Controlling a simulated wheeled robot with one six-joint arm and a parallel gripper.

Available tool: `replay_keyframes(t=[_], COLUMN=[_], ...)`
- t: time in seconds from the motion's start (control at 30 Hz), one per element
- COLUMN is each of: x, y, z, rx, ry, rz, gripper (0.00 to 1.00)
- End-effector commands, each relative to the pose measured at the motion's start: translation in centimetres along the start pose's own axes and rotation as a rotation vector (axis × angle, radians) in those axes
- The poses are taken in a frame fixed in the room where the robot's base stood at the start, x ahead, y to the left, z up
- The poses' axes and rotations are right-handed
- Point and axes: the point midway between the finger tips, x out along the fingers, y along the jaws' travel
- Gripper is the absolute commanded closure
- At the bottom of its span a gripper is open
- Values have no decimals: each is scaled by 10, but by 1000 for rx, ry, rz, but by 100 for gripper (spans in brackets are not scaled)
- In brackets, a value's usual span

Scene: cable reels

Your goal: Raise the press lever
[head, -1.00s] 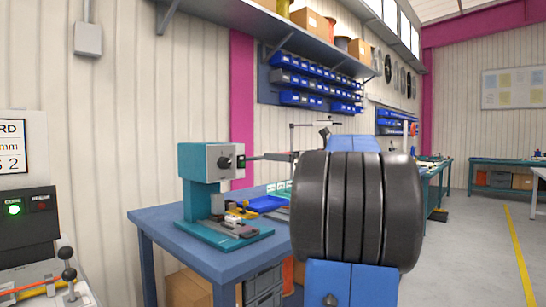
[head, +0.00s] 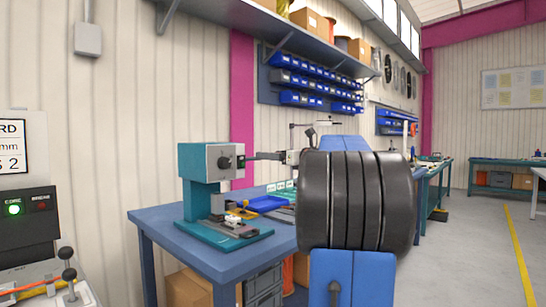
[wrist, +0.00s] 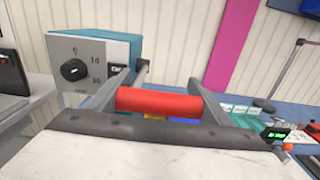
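The press (head: 207,178) is a teal stand with a grey head and a dark knob on the blue bench. Its dark lever (head: 262,156) sticks out about level to the right. In the wrist view, the press head (wrist: 90,60) is at upper left. The lever's red handle (wrist: 160,102) lies crosswise between my two fingers. My gripper (wrist: 168,78) has its fingers spread wide around the handle; the handle's ends come up to the fingers, and firm contact is not clear. In the head view my gripper (head: 290,156) is at the lever's right end, hiding the red handle.
The blue bench (head: 165,222) carries a blue tray (head: 267,203) and small parts right of the press. Blue bins (head: 310,82) hang on the wall behind. A control panel (head: 28,212) with a green light stands at left.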

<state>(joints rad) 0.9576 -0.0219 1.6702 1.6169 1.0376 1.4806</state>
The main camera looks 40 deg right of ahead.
Motion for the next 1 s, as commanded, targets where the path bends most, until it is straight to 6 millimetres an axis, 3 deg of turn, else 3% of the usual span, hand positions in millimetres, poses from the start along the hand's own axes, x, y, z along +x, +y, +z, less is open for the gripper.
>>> replay_keyframes(t=[0.37, 1.0], x=[2, 26], y=[0, -1], z=[9, 70], rx=[-3, -4], ry=[45, 390], rz=[0, -1], gripper=[67, 67])
